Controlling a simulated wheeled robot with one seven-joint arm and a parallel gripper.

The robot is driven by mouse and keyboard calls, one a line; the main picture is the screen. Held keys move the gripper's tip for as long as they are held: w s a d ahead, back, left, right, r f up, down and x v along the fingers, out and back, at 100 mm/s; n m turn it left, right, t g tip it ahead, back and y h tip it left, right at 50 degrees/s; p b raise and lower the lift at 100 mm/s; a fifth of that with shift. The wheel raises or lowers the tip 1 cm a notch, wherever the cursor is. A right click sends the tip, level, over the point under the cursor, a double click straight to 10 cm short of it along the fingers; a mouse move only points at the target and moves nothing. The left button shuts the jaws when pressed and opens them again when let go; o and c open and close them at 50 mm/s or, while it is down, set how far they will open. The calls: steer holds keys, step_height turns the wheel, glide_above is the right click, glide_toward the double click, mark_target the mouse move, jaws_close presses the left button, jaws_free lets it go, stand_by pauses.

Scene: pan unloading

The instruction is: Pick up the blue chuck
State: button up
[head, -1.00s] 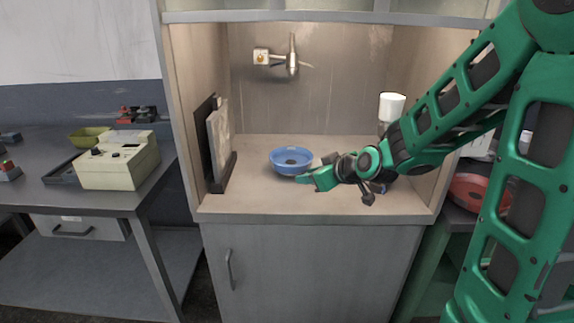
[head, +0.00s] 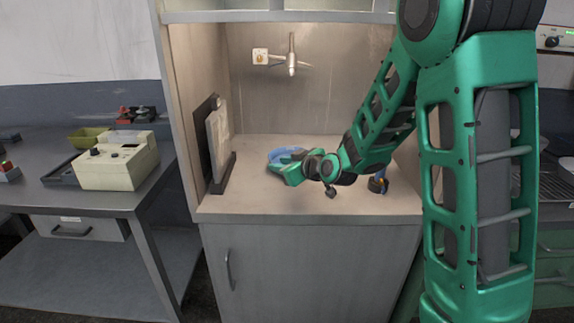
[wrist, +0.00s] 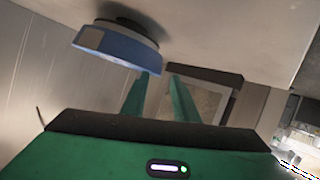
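A round blue pan (head: 283,153) sits on the cabinet's worktop, partly hidden by my gripper. In the wrist view a blue-rimmed round thing (wrist: 118,48), apparently this pan seen from the side and upside down, is just beyond the fingertips. The inside of the pan is hidden. A small dark, blue and orange thing (head: 378,184) stands on the worktop right of my wrist; I cannot tell whether it is the blue chuck. My gripper (wrist: 158,80) has its two green fingers apart with nothing between them. It also shows in the head view (head: 284,172), low beside the pan.
A tap (head: 291,62) is on the back wall. The side table (head: 110,195) at left carries a cream box (head: 118,162). The worktop's front strip is clear.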

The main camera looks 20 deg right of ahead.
steer(key=shift+x, duration=2)
steer(key=shift+d, duration=0.1)
jaws_close()
